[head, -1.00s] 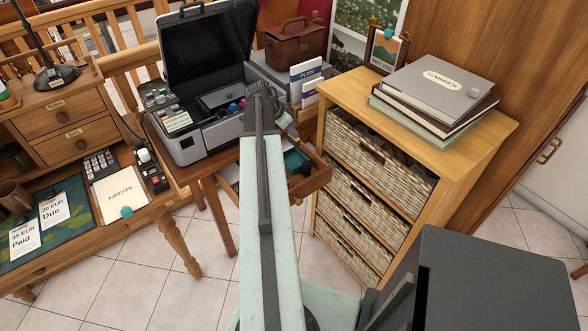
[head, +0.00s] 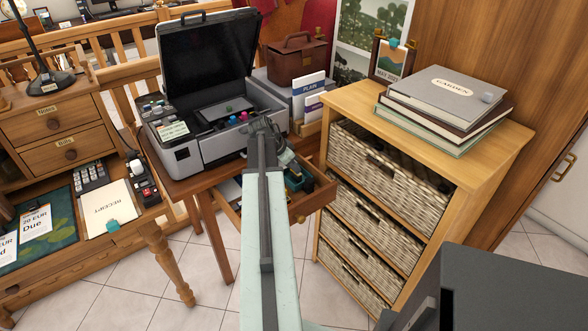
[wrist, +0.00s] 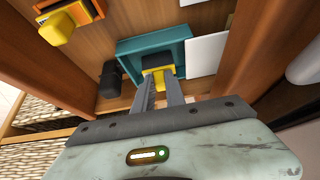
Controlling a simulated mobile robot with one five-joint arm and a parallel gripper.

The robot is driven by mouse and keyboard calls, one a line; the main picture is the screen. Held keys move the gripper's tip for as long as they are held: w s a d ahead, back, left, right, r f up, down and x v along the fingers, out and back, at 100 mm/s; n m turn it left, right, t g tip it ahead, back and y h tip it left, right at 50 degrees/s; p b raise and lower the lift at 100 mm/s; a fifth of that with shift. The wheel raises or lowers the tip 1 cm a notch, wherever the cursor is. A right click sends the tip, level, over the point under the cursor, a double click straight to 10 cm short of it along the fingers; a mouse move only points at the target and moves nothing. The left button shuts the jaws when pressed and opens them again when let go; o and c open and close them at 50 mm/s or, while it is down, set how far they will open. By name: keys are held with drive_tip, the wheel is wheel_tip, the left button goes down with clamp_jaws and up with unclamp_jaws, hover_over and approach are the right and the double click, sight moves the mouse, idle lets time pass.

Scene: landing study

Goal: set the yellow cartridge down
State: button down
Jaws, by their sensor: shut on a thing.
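My gripper (wrist: 161,90) is shut on the yellow cartridge (wrist: 158,77) in the wrist view. The cartridge, with a dark part at its far end, is over or in a teal tray (wrist: 184,32). I cannot tell whether it touches the tray's floor. The tray lies in an open wooden drawer (head: 313,203). In the head view, the end of my arm is in front of the printer, near the drawer, and hides part of it. The cartridge cannot be made out there.
In the wrist view, a dark cylinder (wrist: 109,80) stands left of the tray, a white flat thing (wrist: 206,53) lies right, and another yellow piece (wrist: 57,30) is upper left. An open printer (head: 200,140) stands behind the drawer; a basket cabinet (head: 385,180) is close on the right.

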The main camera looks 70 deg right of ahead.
drive_tip(key=shift+f, duration=0.2)
drive_tip(key=c, duration=1.4)
unclamp_jaws()
drive_tip(key=shift+r, duration=0.1)
drive_tip(key=shift+r, duration=0.25)
drive_tip(key=p+v, duration=1)
drive_tip(key=v, duration=0.2)
drive_tip(key=shift+f, duration=0.1)
